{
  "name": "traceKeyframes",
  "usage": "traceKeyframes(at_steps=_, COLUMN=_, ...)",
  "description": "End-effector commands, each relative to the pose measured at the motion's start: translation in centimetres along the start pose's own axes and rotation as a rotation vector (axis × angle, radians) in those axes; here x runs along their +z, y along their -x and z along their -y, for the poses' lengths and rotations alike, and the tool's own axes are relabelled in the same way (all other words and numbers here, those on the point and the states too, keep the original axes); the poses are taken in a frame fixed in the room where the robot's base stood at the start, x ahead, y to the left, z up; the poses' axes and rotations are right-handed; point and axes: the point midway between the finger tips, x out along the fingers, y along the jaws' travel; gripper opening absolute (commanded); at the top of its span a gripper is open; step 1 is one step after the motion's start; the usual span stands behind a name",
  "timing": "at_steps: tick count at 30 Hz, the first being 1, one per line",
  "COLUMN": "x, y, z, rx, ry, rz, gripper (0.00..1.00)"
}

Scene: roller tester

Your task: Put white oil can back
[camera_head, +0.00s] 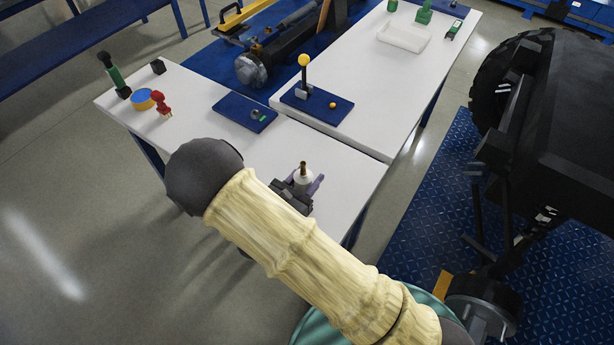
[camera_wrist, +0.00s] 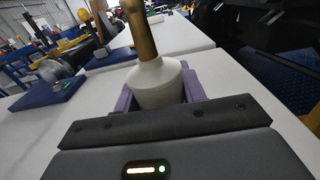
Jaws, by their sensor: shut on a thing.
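The white oil can (camera_head: 302,176) has a white body and a brass spout pointing up. My gripper (camera_head: 303,184) is shut on it over the near end of the white table, and my arm hides part of that spot. In the wrist view the oil can (camera_wrist: 157,82) stands upright between the purple fingers of my gripper (camera_wrist: 160,92). Its lower part is hidden behind the gripper body. I cannot tell whether its base touches the table.
A blue mat (camera_head: 246,119) holds a small metal part. Another blue mat (camera_head: 330,115) bears a yellow-knobbed post. A red tool (camera_head: 161,104), a blue-yellow disc (camera_head: 143,99) and a green tool (camera_head: 117,79) stand at the left. A white tray (camera_head: 403,38) stands far back.

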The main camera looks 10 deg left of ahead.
Motion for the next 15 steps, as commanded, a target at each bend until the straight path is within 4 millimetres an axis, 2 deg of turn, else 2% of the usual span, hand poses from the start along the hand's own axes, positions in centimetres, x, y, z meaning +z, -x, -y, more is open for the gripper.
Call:
traceKeyframes(at_steps=10, x=-0.29, y=-0.01, z=-0.01, rx=0.000, ry=-0.001, rz=0.001, gripper=0.09)
traceKeyframes(at_steps=11, x=-0.22, y=-0.01, z=-0.01, rx=0.000, ry=-0.001, rz=0.000, gripper=0.46)
traceKeyframes(at_steps=13, x=-0.19, y=0.00, z=0.00, rx=0.000, ry=-0.001, rz=0.000, gripper=0.60)
traceKeyframes(at_steps=15, x=-0.19, y=0.00, z=0.00, rx=0.000, ry=-0.001, rz=0.000, gripper=0.62)
